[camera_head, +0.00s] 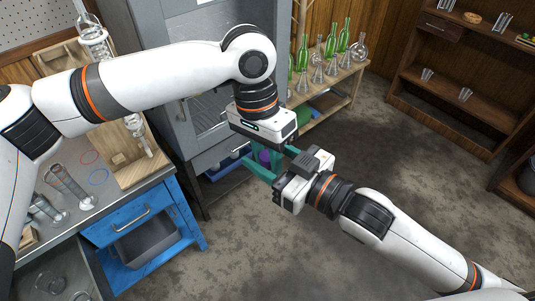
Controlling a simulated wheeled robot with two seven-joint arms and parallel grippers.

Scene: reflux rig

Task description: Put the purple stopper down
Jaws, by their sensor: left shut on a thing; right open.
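The purple stopper (264,156) is a small purple shape low under my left gripper, mostly hidden by the fingers. My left gripper (266,161) points down, with its teal fingers shut on the stopper. It holds the stopper in front of the grey cabinet, beside the right corner of the blue workbench. My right gripper (264,154) comes in from the lower right. Its teal fingers are spread apart and open, one on each side of the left gripper's fingers in the picture. I cannot tell whether the two grippers touch.
The blue workbench (135,222) at left bears glass cylinders (68,184), coloured rings (97,177) and a wooden stand with tall glassware (135,125). A wooden rack (335,88) behind holds green bottles and flasks. Brown shelves (455,93) stand at right. The floor between is clear.

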